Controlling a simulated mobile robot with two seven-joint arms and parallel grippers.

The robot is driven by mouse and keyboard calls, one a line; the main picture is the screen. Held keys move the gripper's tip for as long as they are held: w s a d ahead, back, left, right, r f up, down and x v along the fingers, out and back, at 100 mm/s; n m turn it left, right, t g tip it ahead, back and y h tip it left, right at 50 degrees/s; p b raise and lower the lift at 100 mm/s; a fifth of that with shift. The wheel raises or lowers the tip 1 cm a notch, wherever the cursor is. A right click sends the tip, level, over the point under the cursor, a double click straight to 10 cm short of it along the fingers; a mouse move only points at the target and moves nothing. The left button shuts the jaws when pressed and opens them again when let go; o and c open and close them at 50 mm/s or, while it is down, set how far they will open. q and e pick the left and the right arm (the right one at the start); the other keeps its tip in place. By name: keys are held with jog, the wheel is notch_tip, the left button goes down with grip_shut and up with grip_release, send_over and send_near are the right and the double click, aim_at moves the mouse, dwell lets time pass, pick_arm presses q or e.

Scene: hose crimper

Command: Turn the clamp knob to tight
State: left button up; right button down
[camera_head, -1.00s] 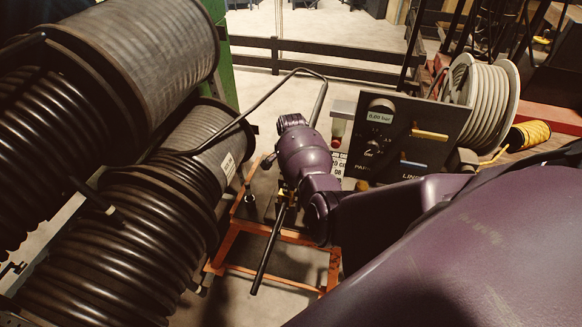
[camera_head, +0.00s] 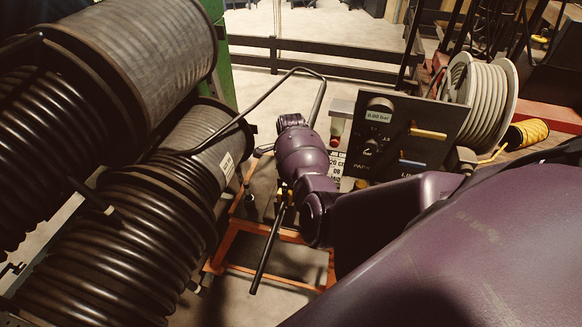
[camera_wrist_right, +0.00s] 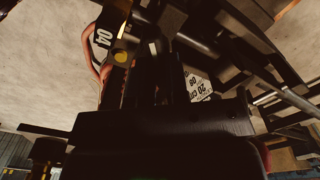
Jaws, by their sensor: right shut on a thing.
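My right arm comes in from the right in the head view, its purple wrist (camera_head: 303,158) over the orange-framed stand (camera_head: 225,250). The wrist hides the fingers and the clamp knob there. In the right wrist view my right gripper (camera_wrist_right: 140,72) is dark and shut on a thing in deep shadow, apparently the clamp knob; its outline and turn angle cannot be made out. A yellow round spot (camera_wrist_right: 121,57) shows beside the fingers. A black rod or hose end (camera_head: 267,255) slants down below the wrist. My left gripper is not in view.
Large black hose reels (camera_head: 130,200) fill the left side. A dark panel (camera_head: 395,130) with a gauge reading 0.00 bar and yellow and blue levers stands close right of the wrist. A pale hose reel (camera_head: 485,95) is behind it. A bent black tube (camera_head: 255,105) arches behind the wrist.

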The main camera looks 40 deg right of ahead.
jog(key=shift+r, duration=0.1)
jog(key=c, duration=1.1)
grip_release()
notch_tip(320, 180, up, 11)
jog(key=shift+f, duration=0.1)
